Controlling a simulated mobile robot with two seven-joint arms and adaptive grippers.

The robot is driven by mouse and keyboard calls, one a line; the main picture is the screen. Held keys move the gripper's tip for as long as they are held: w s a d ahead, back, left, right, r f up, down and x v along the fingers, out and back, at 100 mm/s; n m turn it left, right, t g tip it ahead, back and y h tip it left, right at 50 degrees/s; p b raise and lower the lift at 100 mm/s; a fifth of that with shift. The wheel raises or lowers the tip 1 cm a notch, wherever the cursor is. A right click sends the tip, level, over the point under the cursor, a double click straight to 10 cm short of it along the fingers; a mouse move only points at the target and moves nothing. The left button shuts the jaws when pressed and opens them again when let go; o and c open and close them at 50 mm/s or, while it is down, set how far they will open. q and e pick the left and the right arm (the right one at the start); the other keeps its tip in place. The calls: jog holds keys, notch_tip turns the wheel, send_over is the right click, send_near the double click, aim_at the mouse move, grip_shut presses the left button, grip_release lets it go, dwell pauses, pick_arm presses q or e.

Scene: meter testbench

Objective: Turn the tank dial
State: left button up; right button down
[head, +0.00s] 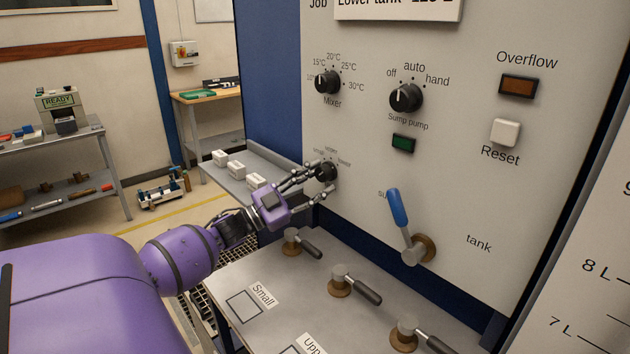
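The tank dial (327,172) is a round black knob low on the left of the grey panel, with small labels above it that read roughly small, upper and lower. My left gripper (321,178) is at the dial, its fingers spread apart. The upper finger reaches the dial's left side, and the lower finger ends just below it. Whether either finger touches the knob I cannot tell. The dial's left edge and pointer are partly hidden or too small to read. My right gripper is out of view.
The black Mixer knob (327,82) and Sump pump knob (405,98) sit above. A blue-handled valve (402,222) sticks out to the right. Several black-handled valves, one of them the nearest tap (292,242), stand on the bench (240,275) below. White blocks (236,169) lie on a shelf behind the gripper.

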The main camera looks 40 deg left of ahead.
pick_arm(q)
jog(key=shift+a+r, duration=0.1)
jog(key=shift+s+a, duration=0.1)
jog(key=shift+s, duration=0.05)
jog(key=v, duration=1.1)
jog(key=shift+s+f, duration=0.2)
jog(key=shift+s, duration=0.15)
